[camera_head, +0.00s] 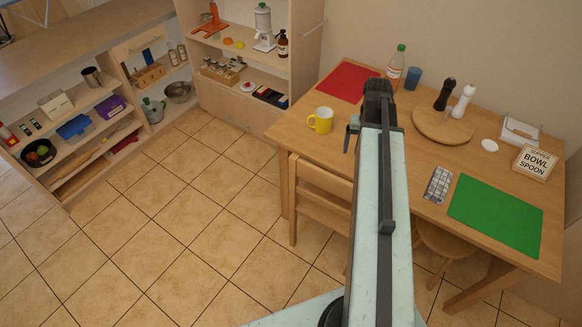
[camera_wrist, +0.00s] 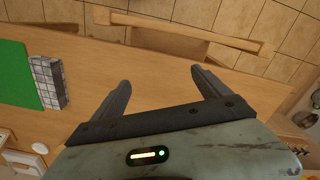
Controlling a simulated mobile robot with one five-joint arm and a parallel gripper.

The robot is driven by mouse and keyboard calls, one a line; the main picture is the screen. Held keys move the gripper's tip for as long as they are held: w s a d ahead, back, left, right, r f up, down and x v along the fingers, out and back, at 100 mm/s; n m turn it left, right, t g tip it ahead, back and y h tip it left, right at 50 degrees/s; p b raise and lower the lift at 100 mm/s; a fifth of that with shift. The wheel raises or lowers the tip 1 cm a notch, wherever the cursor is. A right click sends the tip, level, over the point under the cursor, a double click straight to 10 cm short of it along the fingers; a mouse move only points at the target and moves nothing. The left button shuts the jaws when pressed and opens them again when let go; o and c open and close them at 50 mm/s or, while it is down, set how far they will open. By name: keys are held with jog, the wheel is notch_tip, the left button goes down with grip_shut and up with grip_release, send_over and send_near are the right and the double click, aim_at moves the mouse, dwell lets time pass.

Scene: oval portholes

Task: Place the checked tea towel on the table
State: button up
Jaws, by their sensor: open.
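The checked tea towel (camera_head: 438,185), a small folded white and dark-grey grid bundle, lies on the wooden table (camera_head: 385,185) just left of a green mat (camera_head: 495,214). In the wrist view the towel (camera_wrist: 48,80) is at the left, against or very close to the green mat (camera_wrist: 18,75). My gripper (camera_wrist: 161,77) is open and empty over the bare tabletop, apart from the towel. In the head view my arm hides most of the gripper; one dark finger shows near the yellow mug.
A yellow mug (camera_head: 320,120) and red mat (camera_head: 350,81) are at the table's left end. A bottle (camera_head: 396,68), blue cup (camera_head: 413,78), round board (camera_head: 442,124) with two mills, and sign (camera_head: 535,162) stand farther back. A chair (camera_head: 318,200) is at the front edge.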

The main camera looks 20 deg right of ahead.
jog(key=w+a+n, duration=0.1)
jog(key=a+n, duration=0.4)
jog(key=a, duration=2.6)
jog(key=shift+n, duration=0.4)
jog(key=shift+a, duration=0.1)
